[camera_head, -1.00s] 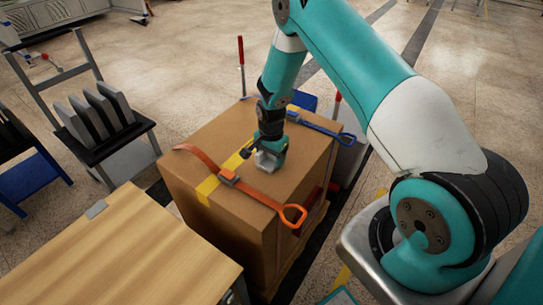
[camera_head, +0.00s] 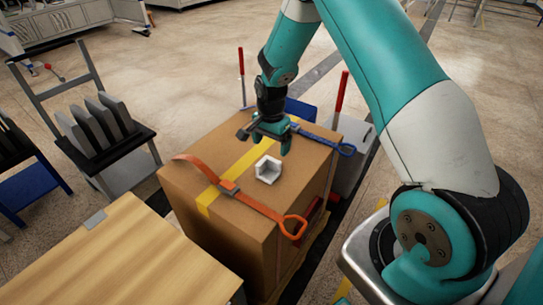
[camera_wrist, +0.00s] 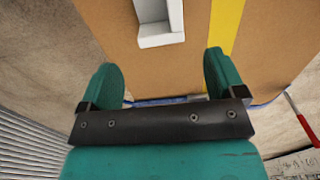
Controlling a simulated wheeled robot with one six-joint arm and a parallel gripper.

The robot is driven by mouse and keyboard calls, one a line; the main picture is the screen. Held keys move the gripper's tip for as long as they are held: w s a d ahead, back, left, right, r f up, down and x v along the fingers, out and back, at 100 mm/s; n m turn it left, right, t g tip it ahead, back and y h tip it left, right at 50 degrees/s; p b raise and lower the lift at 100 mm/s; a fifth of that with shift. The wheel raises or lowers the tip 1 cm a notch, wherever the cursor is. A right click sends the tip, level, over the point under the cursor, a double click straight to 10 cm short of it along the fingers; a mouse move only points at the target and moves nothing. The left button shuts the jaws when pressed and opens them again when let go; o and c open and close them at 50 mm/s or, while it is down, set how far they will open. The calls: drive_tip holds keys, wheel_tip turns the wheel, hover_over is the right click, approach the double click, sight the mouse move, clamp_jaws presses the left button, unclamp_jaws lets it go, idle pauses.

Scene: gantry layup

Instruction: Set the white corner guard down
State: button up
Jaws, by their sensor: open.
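The white corner guard (camera_head: 268,169) rests on top of the cardboard box (camera_head: 235,258), beside the yellow tape stripe and behind the orange strap. It also shows at the top of the wrist view (camera_wrist: 158,22), ahead of my fingers and apart from them. My gripper (camera_head: 268,140) is open and empty, above the box top and a little behind the guard. Its two spread fingers show in the wrist view (camera_wrist: 163,78) with nothing between them.
An orange strap (camera_head: 262,203) with a buckle and a blue strap (camera_head: 325,139) lie across the box top. A wooden table (camera_head: 120,265) stands at front left. A cart with grey panels (camera_head: 98,125) is at left. Red-handled poles (camera_head: 341,92) rise behind the box.

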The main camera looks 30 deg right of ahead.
wheel_tip(320, 180, up, 2)
drive_tip(key=shift+a+r, duration=0.1)
drive_tip(key=s+a+r+n+y, duration=0.1)
drive_tip(key=s+a+r+n, duration=0.4)
drive_tip(key=a+r, duration=0.25)
drive_tip(key=s+a+r+n+y, duration=0.1)
drive_tip(key=s+a+r+n, duration=0.45)
drive_tip(key=r, duration=0.35)
drive_tip(key=s+a+r+n, duration=0.2)
drive_tip(key=s+n, duration=0.1)
drive_tip(key=s, duration=0.3)
drive_tip(key=s+a+r+n+y, duration=0.1)
drive_tip(key=s+a+r+n, duration=0.1)
drive_tip(key=s+n, duration=0.2)
drive_tip(key=s+a+r+n+y, duration=0.1)
drive_tip(key=s+a+r+n, duration=0.1)
drive_tip(key=s, duration=0.5)
drive_tip(key=shift+s+a+r+n, duration=0.25)
drive_tip(key=shift+s+r+n, duration=0.1)
drive_tip(key=shift+n, duration=0.3)
